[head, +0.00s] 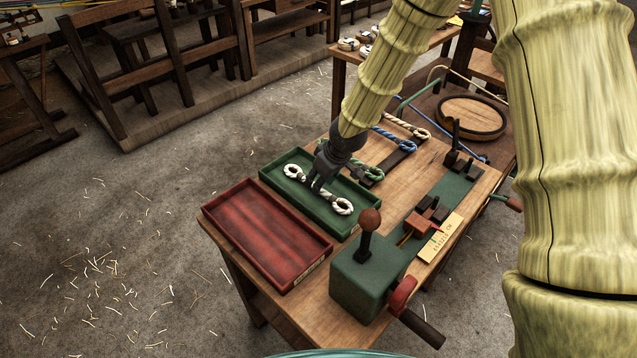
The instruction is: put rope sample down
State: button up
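A white rope sample (341,206) with a loop at each end shows over the green tray (272,186) in the head view. It runs slantwise from the upper left to the lower right. My gripper (319,186) points down at the middle of the sample, and its dark fingers hide part of the rope there. The fingers are too small and dark to tell whether they are shut on it. I cannot tell whether the rope rests on the tray floor or is just above it.
A red tray (266,232) stands left of the green one, at the bench edge. A green machine (368,282) with a knobbed lever and a crank stands in front. Green (372,173), blue (401,143) and tan (418,131) looped ropes lie behind. A round wooden lid (471,117) is at the back right.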

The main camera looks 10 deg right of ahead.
jog(key=v, duration=1)
jog(key=shift+b, duration=0.45)
